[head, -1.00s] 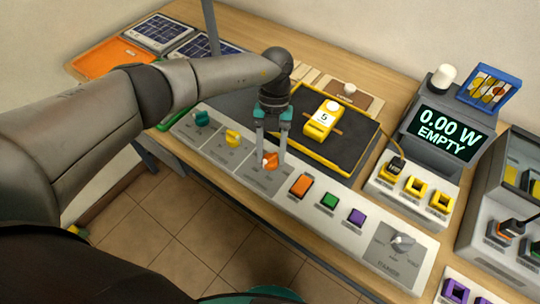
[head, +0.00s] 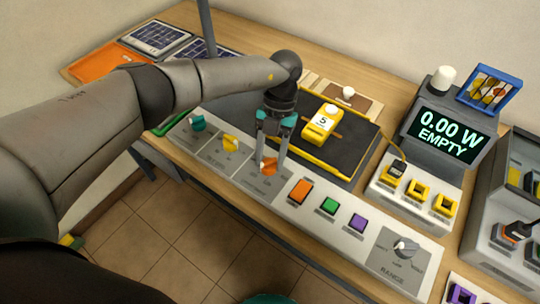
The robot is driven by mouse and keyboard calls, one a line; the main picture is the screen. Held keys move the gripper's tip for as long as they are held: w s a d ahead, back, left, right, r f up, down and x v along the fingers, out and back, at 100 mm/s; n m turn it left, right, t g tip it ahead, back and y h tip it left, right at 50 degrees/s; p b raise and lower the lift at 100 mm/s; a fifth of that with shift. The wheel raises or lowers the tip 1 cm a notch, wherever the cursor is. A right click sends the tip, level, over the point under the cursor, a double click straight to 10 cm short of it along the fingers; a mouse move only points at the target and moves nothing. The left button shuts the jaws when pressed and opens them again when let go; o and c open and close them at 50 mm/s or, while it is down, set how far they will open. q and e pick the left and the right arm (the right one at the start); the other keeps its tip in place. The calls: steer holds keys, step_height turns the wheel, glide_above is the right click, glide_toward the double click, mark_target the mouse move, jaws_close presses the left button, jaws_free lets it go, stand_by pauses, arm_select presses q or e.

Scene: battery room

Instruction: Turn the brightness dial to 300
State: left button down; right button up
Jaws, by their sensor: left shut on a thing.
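The control panel (head: 325,227) runs along the front of the table, with a teal dial (head: 198,124), a yellow dial (head: 231,143) and an orange dial (head: 268,167) on its left half. My left gripper (head: 270,163) points down and is shut on the orange dial, with one finger on each side of it. The lettering by these dials is too small to read, so I cannot tell which is for brightness or what value it points to. My right gripper is not in view.
A dark mat (head: 345,155) carries a yellow device (head: 321,123) behind the panel. Orange, green and purple buttons and a grey range knob (head: 404,249) lie to the right. A display (head: 449,135) reads 0.00 W EMPTY. Yellow sockets (head: 418,192) stand before it.

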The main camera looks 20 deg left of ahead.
arm_select(q)
steer(key=shift+c, duration=1.6)
jaws_free()
steer(key=b+v, duration=0.1)
steer(key=v, duration=1.4)
steer(key=shift+r, duration=0.15)
